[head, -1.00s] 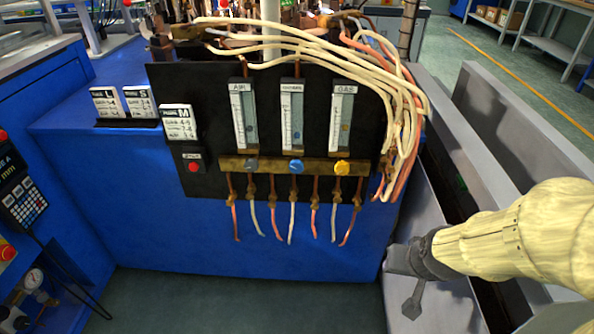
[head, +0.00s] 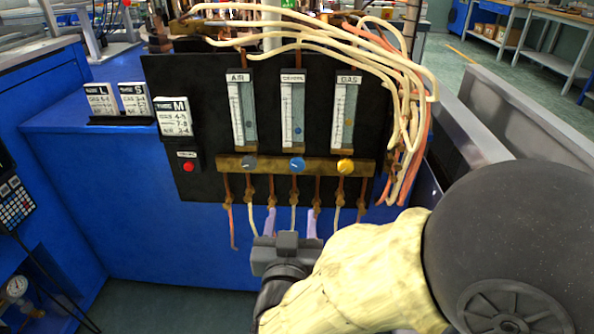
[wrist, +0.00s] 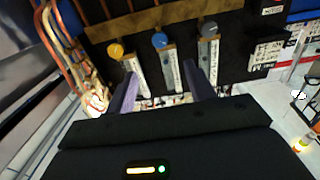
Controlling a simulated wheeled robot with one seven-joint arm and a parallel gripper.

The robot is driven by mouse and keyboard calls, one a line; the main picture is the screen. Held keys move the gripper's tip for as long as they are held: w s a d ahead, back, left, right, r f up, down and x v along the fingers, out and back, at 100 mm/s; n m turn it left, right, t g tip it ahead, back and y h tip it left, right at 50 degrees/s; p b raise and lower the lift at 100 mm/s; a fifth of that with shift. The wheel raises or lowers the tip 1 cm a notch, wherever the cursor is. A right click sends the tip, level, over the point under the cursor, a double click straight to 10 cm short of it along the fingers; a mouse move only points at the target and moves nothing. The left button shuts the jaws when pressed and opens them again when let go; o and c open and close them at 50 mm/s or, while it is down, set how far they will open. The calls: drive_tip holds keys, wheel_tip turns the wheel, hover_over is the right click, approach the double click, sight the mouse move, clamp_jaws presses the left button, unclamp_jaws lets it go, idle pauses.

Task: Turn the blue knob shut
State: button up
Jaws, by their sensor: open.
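The blue knob (head: 297,165) sits in the middle of a brass bar on the black panel, under the middle flow meter. In the wrist view the blue knob (wrist: 160,40) shows beyond the fingers, between them in the picture. My gripper (head: 291,222) is in front of the panel, below the brass bar, with its two purple fingers apart and pointing up. In the wrist view my gripper (wrist: 162,92) is open and empty, and its fingers do not touch the knob.
A grey knob (head: 249,164) and a yellow knob (head: 345,166) flank the blue one. Thin hoses (head: 253,218) hang below the brass bar, close to my fingers. A red button (head: 188,167) is at the left. Pale cables (head: 408,130) loop down the panel's right side.

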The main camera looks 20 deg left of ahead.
sight(297, 167)
drive_tip(key=shift+w+r+p, duration=0.1)
drive_tip(key=shift+r+p, duration=0.05)
drive_tip(key=shift+p, duration=0.15)
drive_tip(key=p+x, duration=0.2)
drive_tip(key=p, duration=0.5)
drive_tip(key=shift+w+r, duration=0.15)
drive_tip(key=shift+w, duration=0.15)
drive_tip(key=shift+w+p, duration=0.1)
drive_tip(key=shift+p, duration=0.45)
drive_tip(key=b+x, duration=0.1)
drive_tip(key=x, duration=0.6)
drive_tip(key=b+x, duration=0.1)
drive_tip(key=x, duration=0.6)
drive_tip(key=shift+w+f, duration=0.2)
drive_tip(key=shift+w, duration=0.1)
